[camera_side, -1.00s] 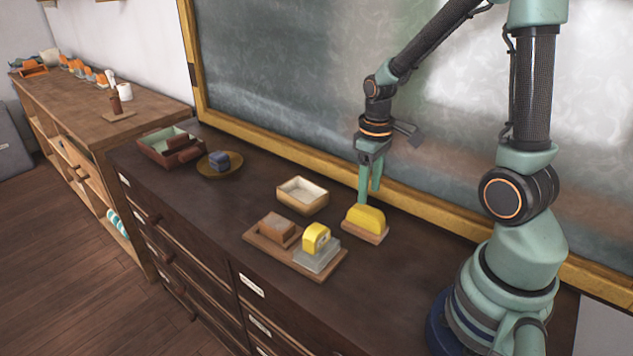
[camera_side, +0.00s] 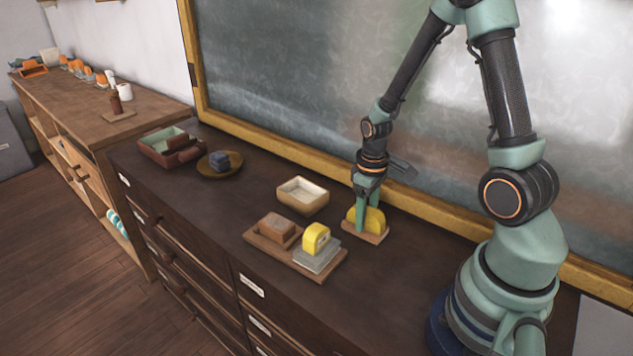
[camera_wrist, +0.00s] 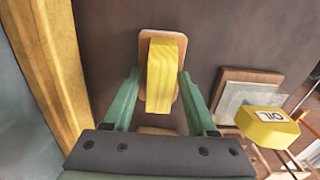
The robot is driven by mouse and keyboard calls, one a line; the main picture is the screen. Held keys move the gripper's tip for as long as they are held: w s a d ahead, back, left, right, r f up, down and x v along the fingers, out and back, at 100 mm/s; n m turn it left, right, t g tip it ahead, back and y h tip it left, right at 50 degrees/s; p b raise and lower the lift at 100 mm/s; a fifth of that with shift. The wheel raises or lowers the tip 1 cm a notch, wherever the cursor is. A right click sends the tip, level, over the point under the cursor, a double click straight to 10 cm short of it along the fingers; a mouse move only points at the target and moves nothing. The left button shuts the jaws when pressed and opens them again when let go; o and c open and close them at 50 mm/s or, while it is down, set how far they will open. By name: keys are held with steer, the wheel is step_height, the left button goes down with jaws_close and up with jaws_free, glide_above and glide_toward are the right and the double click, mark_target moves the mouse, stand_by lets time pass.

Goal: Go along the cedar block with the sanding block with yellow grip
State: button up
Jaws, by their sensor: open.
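The sanding block with yellow grip (camera_side: 377,219) stands on the dark cabinet top, its wooden base flat on the surface. My gripper (camera_side: 367,222) is lowered over it, with one finger on each side of the yellow grip. In the wrist view the grip (camera_wrist: 161,75) lies between my two open fingers, with gaps visible beside it. A reddish-brown block, which looks like the cedar block (camera_side: 276,225), lies on the left part of a wooden tray (camera_side: 270,251). In the wrist view I cannot make that block out clearly.
A yellow thing marked OIL (camera_wrist: 267,124) sits on a grey slab (camera_side: 317,257) on the tray's right part. A cream open box (camera_side: 302,194) stands behind the tray. A dish (camera_side: 229,172) and a red-brown box (camera_side: 158,154) are farther left. The framed board rises behind.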

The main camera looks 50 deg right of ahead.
jaws_close()
steer(key=shift+r, duration=1.7)
steer(key=shift+r, duration=0.35)
step_height(320, 180, up, 13)
steer(key=w+a, duration=1)
steer(key=a, duration=0.5)
steer(key=f, duration=0.5)
steer(key=shift+s+d+f, duration=0.1)
steer(key=shift+s+d, duration=0.1)
steer(key=shift+d, duration=0.05)
